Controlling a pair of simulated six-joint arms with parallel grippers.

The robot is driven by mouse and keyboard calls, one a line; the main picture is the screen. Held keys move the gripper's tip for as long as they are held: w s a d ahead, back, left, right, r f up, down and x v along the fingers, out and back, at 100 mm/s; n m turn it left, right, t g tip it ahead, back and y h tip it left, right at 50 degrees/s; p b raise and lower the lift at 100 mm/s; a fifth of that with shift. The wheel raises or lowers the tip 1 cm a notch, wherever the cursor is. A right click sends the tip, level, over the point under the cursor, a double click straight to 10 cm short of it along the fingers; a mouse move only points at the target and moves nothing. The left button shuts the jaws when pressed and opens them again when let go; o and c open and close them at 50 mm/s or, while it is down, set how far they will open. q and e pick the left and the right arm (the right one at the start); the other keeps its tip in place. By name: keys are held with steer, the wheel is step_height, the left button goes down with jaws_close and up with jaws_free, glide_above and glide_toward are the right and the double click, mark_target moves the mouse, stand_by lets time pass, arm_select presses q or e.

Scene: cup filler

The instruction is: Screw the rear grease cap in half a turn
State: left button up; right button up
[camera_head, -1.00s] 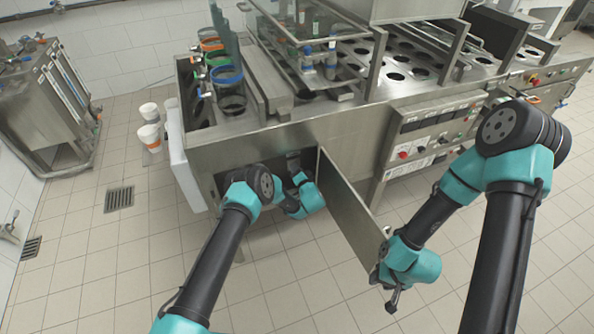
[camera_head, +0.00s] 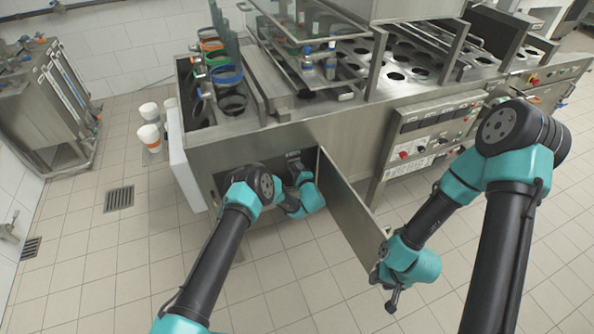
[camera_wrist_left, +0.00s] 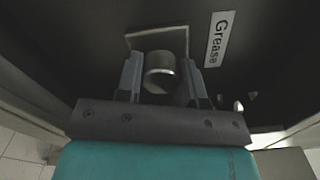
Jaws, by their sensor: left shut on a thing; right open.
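A round metal cap (camera_wrist_left: 159,72) shows in the left wrist view, in front of a square metal plate on a dark panel. A "Grease" label (camera_wrist_left: 219,39) is beside it on the right. My left gripper (camera_wrist_left: 161,77) is shut on the cap, one finger on each side. In the head view my left gripper (camera_head: 293,158) is inside the open cabinet under the machine, and the cap is hidden there. My right gripper (camera_head: 384,290) is open beside the free edge of the cabinet door. I cannot tell whether it touches the door.
The cabinet door (camera_head: 345,205) stands open to the right of my left arm. Small bright parts (camera_wrist_left: 240,104) lie right of the left fingers. White cups (camera_head: 150,125) stand on the floor at left. The tiled floor in front is clear.

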arm_select(q)
steer(key=m, duration=1.1)
steer(key=shift+m, duration=0.4)
steer(key=m, duration=0.5)
steer(key=shift+a, duration=0.1)
steer(key=m, duration=0.6)
steer(key=shift+s, duration=0.1)
steer(key=o, duration=0.9)
steer(key=v, duration=1.7)
steer(key=shift+s, duration=0.2)
